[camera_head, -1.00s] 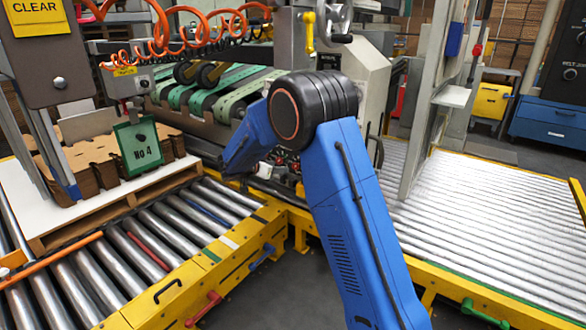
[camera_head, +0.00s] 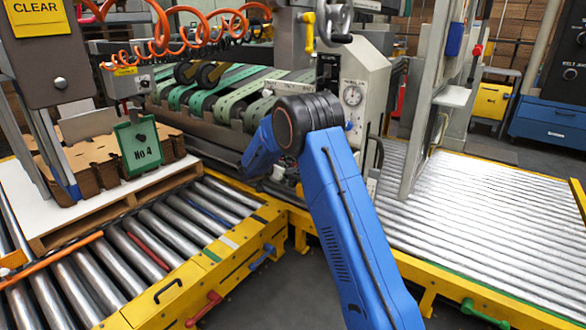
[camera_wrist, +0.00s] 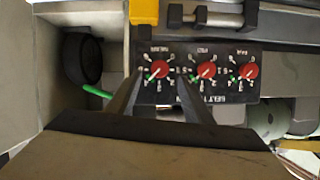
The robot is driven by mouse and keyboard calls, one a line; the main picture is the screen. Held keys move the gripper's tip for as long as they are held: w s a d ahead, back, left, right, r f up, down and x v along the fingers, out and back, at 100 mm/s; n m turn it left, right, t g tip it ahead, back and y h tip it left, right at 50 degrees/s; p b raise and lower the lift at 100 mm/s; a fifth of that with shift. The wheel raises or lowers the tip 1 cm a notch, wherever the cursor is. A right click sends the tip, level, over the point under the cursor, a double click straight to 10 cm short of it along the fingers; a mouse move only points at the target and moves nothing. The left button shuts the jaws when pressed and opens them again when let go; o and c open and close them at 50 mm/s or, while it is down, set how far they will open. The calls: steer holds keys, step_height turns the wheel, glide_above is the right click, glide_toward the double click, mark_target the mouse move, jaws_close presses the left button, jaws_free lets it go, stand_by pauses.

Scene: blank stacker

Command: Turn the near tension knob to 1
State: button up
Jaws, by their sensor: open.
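In the wrist view a black panel (camera_wrist: 225,85) carries three red knobs in a row, with upside-down lettering. The near knob appears to be the left one (camera_wrist: 159,69), under a label that seems to read NEAR. Its pale pointer slants to the lower left; the small numbers around it are too blurred to read. My gripper (camera_wrist: 160,78) is open, its two dark fingers on either side of this knob's lower part. I cannot tell whether they touch it. The middle knob (camera_wrist: 207,69) and far knob (camera_wrist: 248,70) stand to the right. My arm hides the panel in the head view.
A yellow block (camera_wrist: 144,11) and a metal rod lie just above the panel in the wrist view. A dark round part (camera_wrist: 82,58) and a green strip are at left. Roller conveyors (camera_head: 480,225) flank my arm in the head view.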

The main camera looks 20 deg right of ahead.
steer(key=shift+x, duration=2.95)
steer(key=c, duration=1.1)
